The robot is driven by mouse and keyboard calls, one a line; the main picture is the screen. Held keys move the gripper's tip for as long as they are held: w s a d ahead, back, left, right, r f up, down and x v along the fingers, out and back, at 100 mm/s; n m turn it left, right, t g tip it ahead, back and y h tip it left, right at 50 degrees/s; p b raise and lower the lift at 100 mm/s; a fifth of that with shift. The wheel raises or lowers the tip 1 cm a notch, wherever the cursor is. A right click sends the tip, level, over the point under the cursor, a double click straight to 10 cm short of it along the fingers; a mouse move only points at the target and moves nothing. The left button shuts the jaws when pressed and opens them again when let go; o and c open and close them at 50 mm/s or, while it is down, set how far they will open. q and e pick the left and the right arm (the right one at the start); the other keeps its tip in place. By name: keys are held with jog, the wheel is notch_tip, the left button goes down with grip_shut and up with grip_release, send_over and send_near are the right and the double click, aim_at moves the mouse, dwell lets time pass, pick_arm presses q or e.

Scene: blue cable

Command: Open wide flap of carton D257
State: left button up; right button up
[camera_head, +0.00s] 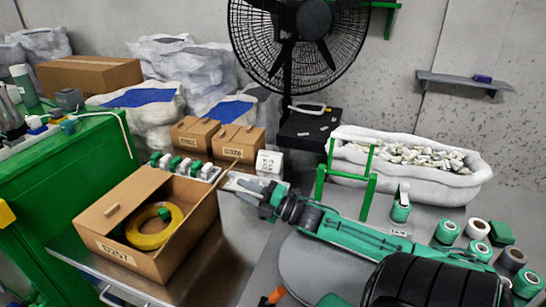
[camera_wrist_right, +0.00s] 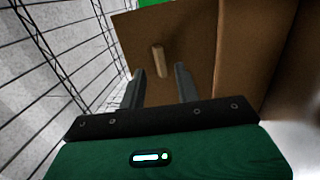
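Carton D257 (camera_head: 190,240) stands on the metal table at the left, its top partly open, with a coil of yellow cable (camera_head: 160,235) inside. A brown flap with a small peg (camera_head: 112,210) shows at its left. My right gripper (camera_head: 238,184) is beside the carton's right edge, its arm reaching in from the right; its fingertips are hard to make out there. In the right wrist view, its two fingers (camera_wrist_right: 160,82) are apart. A brown cardboard panel (camera_wrist_right: 215,55) with a wooden peg (camera_wrist_right: 159,60) is just beyond them. I cannot tell whether they touch it. My left gripper is not in view.
Two closed cartons (camera_head: 193,133) (camera_head: 238,143) and a row of green-and-white items (camera_head: 185,166) stand behind D257. A green cabinet (camera_head: 60,185) is at the left. A white bin (camera_head: 410,165), a green stand (camera_head: 345,180) and several tape rolls (camera_head: 447,230) are at the right.

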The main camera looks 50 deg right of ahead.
jog(key=v, duration=0.8)
jog(key=shift+s, duration=0.35)
jog(key=shift+d+f, duration=0.1)
